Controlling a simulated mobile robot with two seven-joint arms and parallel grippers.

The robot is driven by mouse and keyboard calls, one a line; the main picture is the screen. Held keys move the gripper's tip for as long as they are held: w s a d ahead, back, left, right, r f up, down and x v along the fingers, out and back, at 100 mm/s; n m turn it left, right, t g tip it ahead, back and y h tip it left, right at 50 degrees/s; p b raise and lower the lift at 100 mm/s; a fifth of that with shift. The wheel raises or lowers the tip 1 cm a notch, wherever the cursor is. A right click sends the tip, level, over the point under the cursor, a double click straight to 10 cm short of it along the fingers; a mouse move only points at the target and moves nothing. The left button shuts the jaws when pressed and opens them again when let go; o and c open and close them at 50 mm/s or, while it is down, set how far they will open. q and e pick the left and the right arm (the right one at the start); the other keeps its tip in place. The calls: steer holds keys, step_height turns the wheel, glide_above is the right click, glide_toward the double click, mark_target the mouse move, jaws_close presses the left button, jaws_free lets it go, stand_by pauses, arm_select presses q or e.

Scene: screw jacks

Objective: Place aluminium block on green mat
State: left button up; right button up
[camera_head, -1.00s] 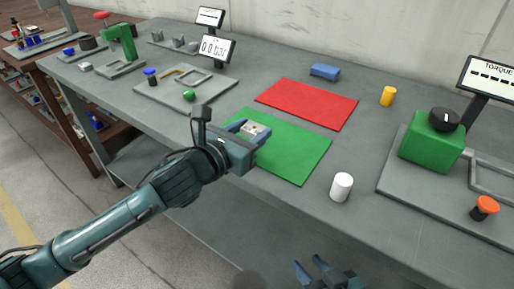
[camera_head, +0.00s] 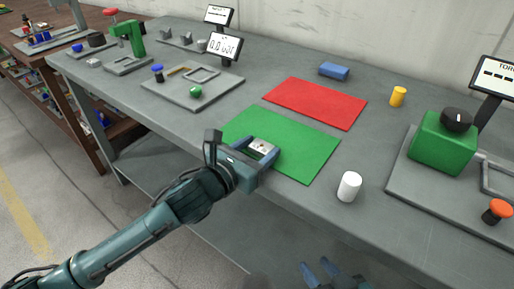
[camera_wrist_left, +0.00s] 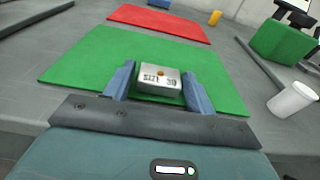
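The aluminium block (camera_head: 262,147) is a small silver block with printed marking, "SIZE 30" or similar, on the face seen in the left wrist view (camera_wrist_left: 160,79). My left gripper (camera_head: 261,150) has its two blue fingers on either side of the block, which appears clasped between them. The block is over the near left part of the green mat (camera_head: 305,149); whether it touches the mat cannot be told. The mat also shows in the left wrist view (camera_wrist_left: 85,62). My right gripper (camera_head: 322,270) is low at the bottom edge, fingers apart, empty, off the table.
A red mat (camera_head: 316,103) lies behind the green one. A white cylinder (camera_head: 349,187) stands right of the green mat. A blue block (camera_head: 334,71) and yellow cylinder (camera_head: 398,97) are farther back. A torque station with a green box (camera_head: 440,147) is at right.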

arm_select(q)
steer(key=shift+o, duration=1.1)
steer(key=shift+r, duration=0.2)
steer(key=v, duration=1.2)
steer(key=s+a+f+m+y, duration=0.1)
steer(key=s+a+f+m, duration=0.1)
steer(key=f+m, duration=0.4)
steer(key=s+a+f+m+y, duration=0.1)
steer(key=s+f+m, duration=0.3)
steer(key=m, duration=1)
steer(key=s+a+f+m+g+y, duration=0.1)
steer(key=s+a+f+m+y, duration=0.1)
steer(key=f+m, duration=0.6)
steer(key=s+m+y, duration=0.1)
steer(key=s+m, duration=0.1)
steer(key=shift+a+m, duration=0.3)
steer(key=shift+m, duration=0.1)
